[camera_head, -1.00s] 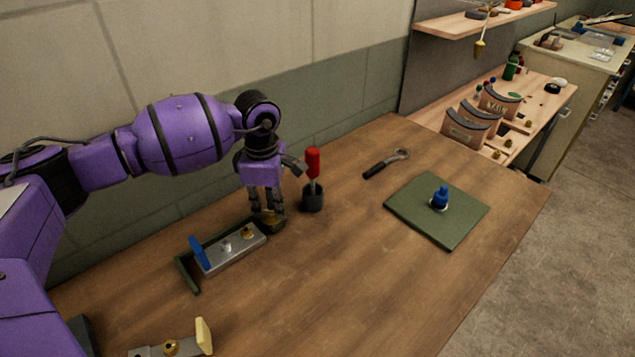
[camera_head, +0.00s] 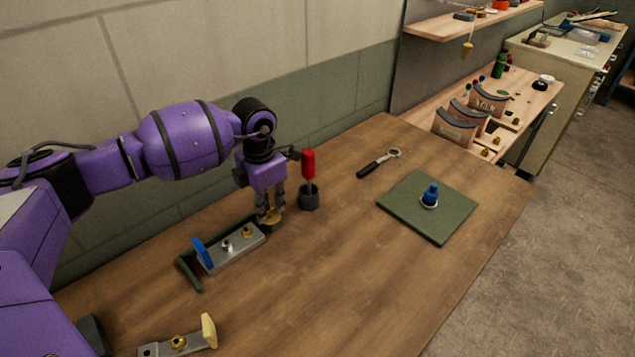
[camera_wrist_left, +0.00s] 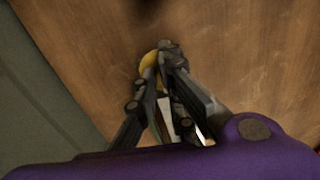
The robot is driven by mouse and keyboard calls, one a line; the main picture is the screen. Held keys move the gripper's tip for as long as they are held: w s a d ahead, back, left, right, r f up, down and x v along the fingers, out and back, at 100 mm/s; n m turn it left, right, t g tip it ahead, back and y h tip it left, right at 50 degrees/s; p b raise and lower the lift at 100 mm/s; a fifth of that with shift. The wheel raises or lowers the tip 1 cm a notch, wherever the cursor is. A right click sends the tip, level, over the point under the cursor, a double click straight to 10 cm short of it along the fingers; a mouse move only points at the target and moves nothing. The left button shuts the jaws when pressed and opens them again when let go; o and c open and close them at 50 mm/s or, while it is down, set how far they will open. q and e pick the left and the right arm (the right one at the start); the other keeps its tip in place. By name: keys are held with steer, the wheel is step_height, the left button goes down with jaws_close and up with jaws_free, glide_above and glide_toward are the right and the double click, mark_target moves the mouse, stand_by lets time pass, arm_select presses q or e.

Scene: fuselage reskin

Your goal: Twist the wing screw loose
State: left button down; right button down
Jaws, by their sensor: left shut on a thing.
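My left gripper (camera_head: 268,219) points down at the far right end of a metal plate (camera_head: 236,254). It is shut on a small yellow-brass piece (camera_head: 273,215), seemingly the wing screw. In the left wrist view the fingers (camera_wrist_left: 160,52) close together with the yellow piece (camera_wrist_left: 149,61) at their tips. The fingers hide much of it, so I cannot tell how far it is seated. The plate lies against a dark green angled bracket (camera_head: 190,275) and carries a blue tab (camera_head: 201,251) and a brass fitting (camera_head: 247,232). My right gripper is not in view.
A red-handled tool (camera_head: 308,166) stands in a dark holder (camera_head: 309,198) just right of my gripper. A wrench (camera_head: 379,163), a green mat (camera_head: 425,220) with a blue-capped bottle (camera_head: 430,195), and a second plate (camera_head: 178,345) with a pale yellow tab lie on the table. The middle front is clear.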

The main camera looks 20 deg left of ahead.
mark_target(268, 212)
arm_select(q)
steer(key=shift+n, duration=0.4)
steer(key=c, duration=1.9)
jaws_free()
steer(key=shift+o, duration=0.2)
step_height(268, 212, up, 12)
steer(key=shift+s, duration=0.1)
